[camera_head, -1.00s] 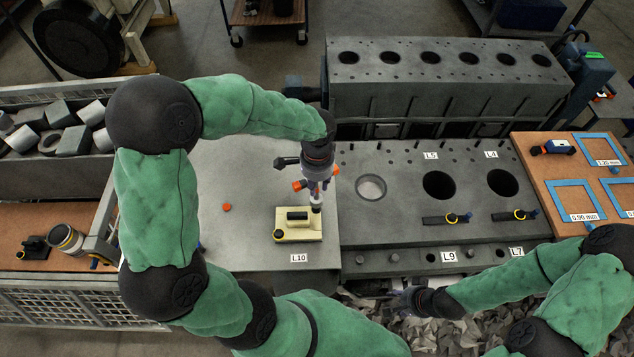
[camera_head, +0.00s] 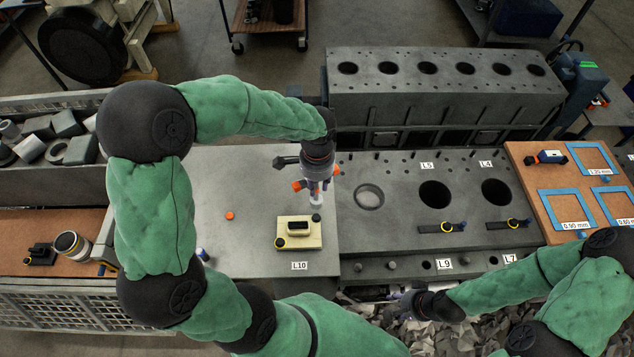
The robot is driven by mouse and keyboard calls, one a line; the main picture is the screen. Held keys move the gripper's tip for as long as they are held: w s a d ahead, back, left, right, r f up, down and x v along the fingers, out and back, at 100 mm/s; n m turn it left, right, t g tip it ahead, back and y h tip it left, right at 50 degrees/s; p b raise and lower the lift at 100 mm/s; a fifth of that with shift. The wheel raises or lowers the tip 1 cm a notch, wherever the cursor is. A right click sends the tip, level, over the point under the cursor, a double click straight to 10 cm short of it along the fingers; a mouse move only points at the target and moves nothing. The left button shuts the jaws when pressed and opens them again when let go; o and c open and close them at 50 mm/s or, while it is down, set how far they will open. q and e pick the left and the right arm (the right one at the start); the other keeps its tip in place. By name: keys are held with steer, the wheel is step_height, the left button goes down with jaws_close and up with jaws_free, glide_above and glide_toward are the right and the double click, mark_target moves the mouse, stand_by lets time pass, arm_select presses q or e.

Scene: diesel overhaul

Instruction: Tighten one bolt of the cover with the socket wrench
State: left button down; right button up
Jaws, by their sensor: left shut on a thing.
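The cover is a cream block (camera_head: 312,239) with a black handle, lying on the grey plate by the label L10. A black bolt (camera_head: 316,217) stands at its back right corner, and a yellow-ringed dark bolt (camera_head: 279,243) at its front left corner. My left gripper (camera_head: 316,186) points down, shut on what appears to be the socket wrench (camera_head: 317,200), a pale grey shaft mostly hidden by the orange-marked fingers. In the picture the shaft's lower end is just above the black bolt; contact is unclear. My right gripper (camera_head: 404,304) is low at the front, its fingers too dark to read.
An orange cap (camera_head: 230,216) lies left of the cover. Black tools with yellow rings (camera_head: 441,227) lie on the grey deck (camera_head: 400,235) near large bores. The engine block (camera_head: 440,95) stands behind. Blue frames (camera_head: 565,208) lie on the brown board at right. Grey scraps (camera_head: 440,335) lie in front.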

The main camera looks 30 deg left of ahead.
arm_select(q)
steer(key=s+d, duration=0.3)
steer(key=s, duration=0.3)
steer(key=shift+d, duration=0.3)
steer(key=shift+w, duration=0.1)
